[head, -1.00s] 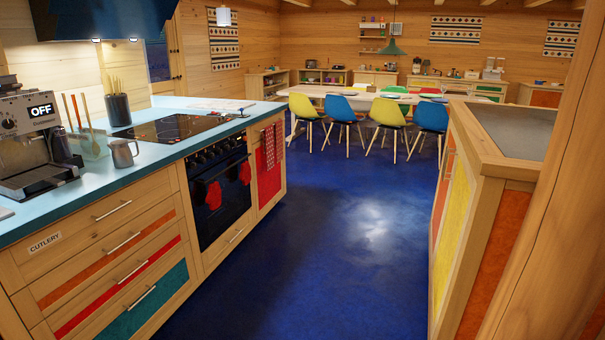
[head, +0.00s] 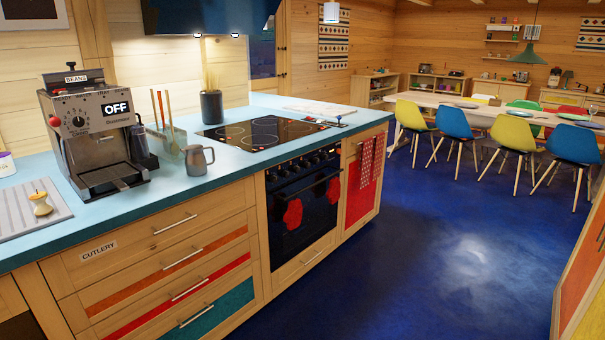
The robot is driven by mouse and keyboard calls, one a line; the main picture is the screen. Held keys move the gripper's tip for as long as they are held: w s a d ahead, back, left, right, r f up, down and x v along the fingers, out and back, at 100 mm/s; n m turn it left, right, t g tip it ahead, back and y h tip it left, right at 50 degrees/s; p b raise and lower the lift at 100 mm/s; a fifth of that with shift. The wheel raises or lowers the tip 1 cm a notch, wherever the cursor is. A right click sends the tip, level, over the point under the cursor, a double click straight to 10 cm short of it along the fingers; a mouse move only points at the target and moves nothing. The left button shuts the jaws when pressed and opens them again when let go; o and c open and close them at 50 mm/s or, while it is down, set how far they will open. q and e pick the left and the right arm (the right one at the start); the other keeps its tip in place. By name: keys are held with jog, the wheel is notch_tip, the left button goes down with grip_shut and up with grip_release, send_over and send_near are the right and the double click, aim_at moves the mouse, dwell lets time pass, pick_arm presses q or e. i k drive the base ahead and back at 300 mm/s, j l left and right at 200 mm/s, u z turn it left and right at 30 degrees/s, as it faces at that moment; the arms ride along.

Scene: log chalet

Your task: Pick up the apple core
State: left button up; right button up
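An apple core (head: 41,204) stands near the left edge of the head view. It rests on a grey ribbed mat or board (head: 28,220) on the blue counter, left of the coffee machine. Neither of my grippers shows in this view, so I cannot see their state or how far they are from the apple core.
The coffee machine (head: 97,138) stands right of the core, then a metal jug (head: 197,160), a utensil holder and the hob (head: 263,133). Wooden drawers (head: 170,270) front the counter. Blue floor (head: 440,260) lies clear to the right. A dining table with chairs stands behind.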

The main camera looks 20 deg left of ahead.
aim_at(43, 209)
jog(key=i+u, duration=0.35)
jog(key=i, duration=0.15)
jog(key=i+u, duration=0.8)
jog(key=i+l+u, duration=0.15)
jog(key=i+u, duration=0.2)
